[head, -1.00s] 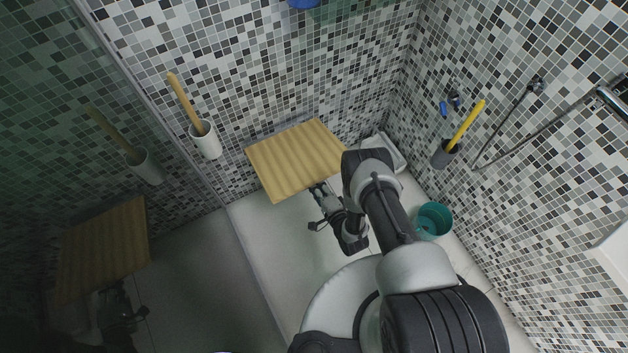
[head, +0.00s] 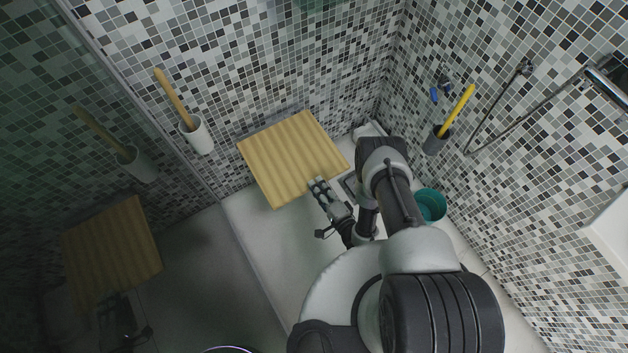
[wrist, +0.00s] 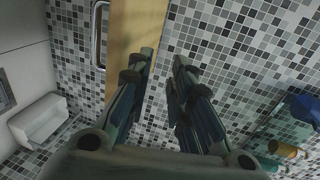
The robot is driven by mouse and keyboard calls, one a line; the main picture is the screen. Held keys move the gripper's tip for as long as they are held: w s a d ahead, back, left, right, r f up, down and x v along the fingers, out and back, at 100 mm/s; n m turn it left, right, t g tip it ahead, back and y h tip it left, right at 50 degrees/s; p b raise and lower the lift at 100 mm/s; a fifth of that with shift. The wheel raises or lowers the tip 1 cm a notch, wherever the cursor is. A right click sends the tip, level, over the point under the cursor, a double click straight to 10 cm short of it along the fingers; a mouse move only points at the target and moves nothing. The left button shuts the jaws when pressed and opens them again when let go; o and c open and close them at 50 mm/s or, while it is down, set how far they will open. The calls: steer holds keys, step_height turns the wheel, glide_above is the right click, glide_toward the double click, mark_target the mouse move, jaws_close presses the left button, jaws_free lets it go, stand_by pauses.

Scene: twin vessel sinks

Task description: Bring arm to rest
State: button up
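My gripper (head: 317,183) points up toward the front edge of the slatted wooden seat (head: 285,150) in the head view. In that view it overlaps the seat's lower right edge, and I cannot tell whether it touches. My arm is folded over my base. In the wrist view my gripper's two fingers (wrist: 164,55) reach forward with a gap between their tips. Nothing is held between them. The edge of a wooden panel (wrist: 124,40) lies behind the left finger, with tiled wall behind the right one.
A teal bucket (head: 431,204) stands right of my arm. A white holder (head: 198,137) with a wooden-handled brush and a grey holder (head: 435,141) with a yellow handle hang on the walls. Glass (head: 150,100) stands at the left. The pale floor (head: 265,225) left of my arm is clear.

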stand_by(0.6)
steer(key=w+d+r+n+g+h, duration=0.1)
steer(key=w+d+r+n+h, duration=0.1)
steer(key=w+r, duration=0.6)
steer(key=w+d+r+n+g+h, duration=0.1)
steer(key=w+r+n, duration=0.2)
steer(key=w+r, duration=0.6)
steer(key=w+d+r+n+g+h, duration=0.1)
steer(key=w+d+r+h, duration=0.15)
steer(key=r, duration=0.55)
steer(key=w+d+r+n+h, duration=0.1)
steer(key=d+r, duration=0.3)
steer(key=r, duration=0.5)
steer(key=s+d+r+n+g+h, duration=0.1)
steer(key=s+d+r, duration=0.2)
steer(key=s+r, duration=0.55)
steer(key=s+d+r+n+g+h, duration=0.1)
steer(key=s+d+r+g+h, duration=0.15)
steer(key=s+r, duration=0.55)
steer(key=s+r+n+g, duration=0.1)
steer(key=s+r, duration=0.1)
steer(key=s, duration=0.8)
steer(key=s+r+n+g+y, duration=0.1)
steer(key=s+r, duration=0.1)
steer(key=s, duration=0.9)
steer(key=shift+s+r, duration=0.15)
steer(key=shift+r, duration=0.1)
